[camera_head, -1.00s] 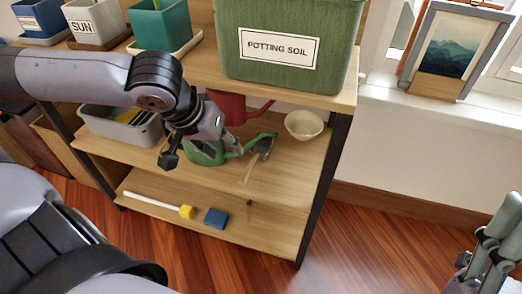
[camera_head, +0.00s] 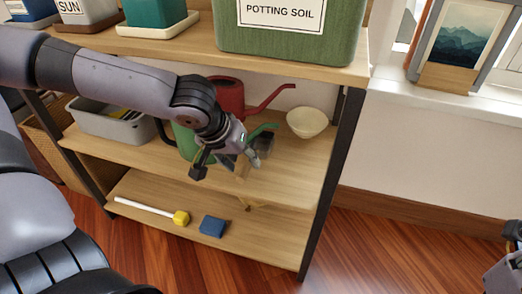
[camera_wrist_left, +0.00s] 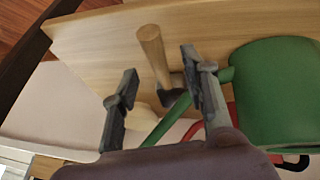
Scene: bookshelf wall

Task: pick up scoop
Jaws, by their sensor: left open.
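The scoop has a pale wooden handle (camera_head: 242,170) and a dark metal head (camera_head: 264,143). It lies on the middle shelf (camera_head: 300,160), its handle toward the front edge. My left gripper (camera_head: 226,168) is open and empty at the scoop, partly covering it. In the left wrist view, the scoop's handle (camera_wrist_left: 153,52) shows in the gap between the two open fingers (camera_wrist_left: 160,68), not clasped. The scoop's head there is partly hidden behind a finger. A part of my right gripper (camera_head: 514,232) shows at the right edge; its jaws cannot be made out.
A green watering can (camera_head: 186,140) stands close beside my left gripper, also in the left wrist view (camera_wrist_left: 275,85). A red watering can (camera_head: 230,94) and a cream bowl (camera_head: 307,122) are behind. A grey bin (camera_head: 105,122) is left. A dark post (camera_head: 343,150) bounds the right.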

